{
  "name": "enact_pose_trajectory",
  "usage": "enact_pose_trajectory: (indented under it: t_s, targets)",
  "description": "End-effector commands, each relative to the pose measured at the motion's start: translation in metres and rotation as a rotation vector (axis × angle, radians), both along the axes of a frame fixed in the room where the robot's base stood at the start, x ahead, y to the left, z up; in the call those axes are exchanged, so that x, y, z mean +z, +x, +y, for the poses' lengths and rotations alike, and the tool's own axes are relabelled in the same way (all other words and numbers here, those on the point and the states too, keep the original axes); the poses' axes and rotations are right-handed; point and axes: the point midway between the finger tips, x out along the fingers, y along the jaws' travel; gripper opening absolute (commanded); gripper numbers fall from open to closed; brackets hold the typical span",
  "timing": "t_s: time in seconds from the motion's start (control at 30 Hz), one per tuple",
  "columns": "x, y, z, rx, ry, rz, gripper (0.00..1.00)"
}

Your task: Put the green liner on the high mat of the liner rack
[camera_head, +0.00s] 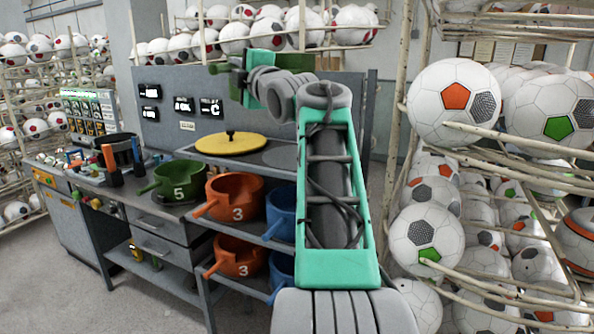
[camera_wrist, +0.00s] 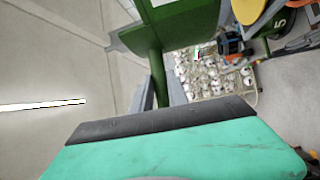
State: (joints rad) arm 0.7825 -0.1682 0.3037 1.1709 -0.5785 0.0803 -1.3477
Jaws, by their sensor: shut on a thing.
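My gripper (camera_wrist: 162,92) is shut on the handle of a dark green liner (camera_wrist: 185,22) in the wrist view. The liner's body is cut off by the top edge of that view. In the head view my arm is raised, and dark green parts of the liner (camera_head: 293,60) show high above the bench, partly hidden by my wrist. The liner rack (camera_head: 207,287) stands below. On its top level, a bare grey round mat (camera_head: 283,157) lies right of a yellow lid. The held liner is in the air, apart from the rack.
Another green liner marked 5 (camera_head: 178,184) stands on the bench. Orange liners marked 3 (camera_head: 236,197) and blue liners (camera_head: 281,211) fill the lower levels. The yellow lid (camera_head: 231,143) has a black knob. A grey panel (camera_head: 178,90) stands behind; ball racks (camera_head: 401,100) crowd the right.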

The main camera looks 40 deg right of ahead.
Motion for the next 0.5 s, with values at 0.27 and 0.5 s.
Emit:
enact_pose_trajectory:
  t_s: [0.27, 0.5]
  targets:
    - [-0.084, -0.005, -0.007, -0.013, -0.005, -0.004, 0.0]
    - [-0.096, -0.003, -0.033, -0.026, -0.003, -0.002, 0.0]
